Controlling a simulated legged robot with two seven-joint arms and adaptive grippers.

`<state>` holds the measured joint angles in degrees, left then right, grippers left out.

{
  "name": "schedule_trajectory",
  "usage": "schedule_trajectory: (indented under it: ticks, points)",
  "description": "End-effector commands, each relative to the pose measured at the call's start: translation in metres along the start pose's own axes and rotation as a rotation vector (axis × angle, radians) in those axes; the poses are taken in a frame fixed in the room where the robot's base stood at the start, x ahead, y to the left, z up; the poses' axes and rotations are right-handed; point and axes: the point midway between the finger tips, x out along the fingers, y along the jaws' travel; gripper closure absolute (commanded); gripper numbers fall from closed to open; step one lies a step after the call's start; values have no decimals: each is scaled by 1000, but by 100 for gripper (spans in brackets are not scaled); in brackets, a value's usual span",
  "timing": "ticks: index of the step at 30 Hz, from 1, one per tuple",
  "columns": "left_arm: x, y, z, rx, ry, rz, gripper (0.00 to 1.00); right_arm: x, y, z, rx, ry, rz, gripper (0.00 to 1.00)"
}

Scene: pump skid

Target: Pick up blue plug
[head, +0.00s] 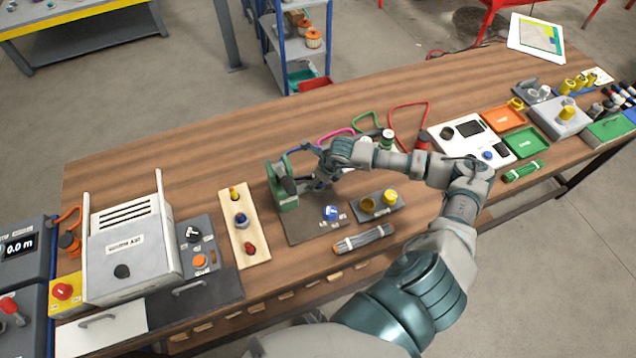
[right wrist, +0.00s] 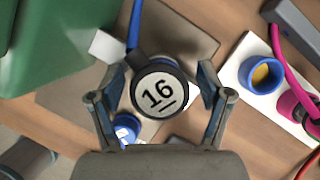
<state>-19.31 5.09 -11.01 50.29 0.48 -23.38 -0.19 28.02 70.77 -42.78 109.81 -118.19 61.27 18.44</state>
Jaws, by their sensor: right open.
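In the right wrist view, a round black-rimmed white disc marked 16 (right wrist: 160,92) sits between my right gripper's fingers, with a blue cable (right wrist: 135,25) running up from it. It looks like the end of the blue plug; the rest is hidden beneath the disc. My right gripper (right wrist: 160,98) is open, with a finger on each side of the disc; I cannot tell whether they touch it. In the head view my right gripper (head: 326,176) is over the bench beside the green housing (head: 287,198), and the plug is mostly hidden there. My left gripper is not in view.
A white plate (right wrist: 245,55) with a blue-rimmed socket (right wrist: 262,73) and a pink plug (right wrist: 292,104) lies to the right. A grey block with yellow caps (head: 397,205) stands close by.

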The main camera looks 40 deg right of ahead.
Motion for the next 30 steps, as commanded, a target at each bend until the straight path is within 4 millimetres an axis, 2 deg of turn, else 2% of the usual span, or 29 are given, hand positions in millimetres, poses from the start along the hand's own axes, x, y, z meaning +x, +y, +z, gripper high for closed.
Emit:
schedule_trajectory:
  ticks: [5,8,14,23,30]
  points:
    - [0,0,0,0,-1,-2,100,0,-1,-1,0,-1,0,22]
    - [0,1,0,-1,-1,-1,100,0,-2,-1,0,-1,1,42]
    - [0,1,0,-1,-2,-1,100,1,-2,-1,0,0,1,92]
    - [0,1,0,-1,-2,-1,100,-1,-2,0,0,1,0,94]
    - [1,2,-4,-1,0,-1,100,-19,-2,8,-1,-3,-3,94]
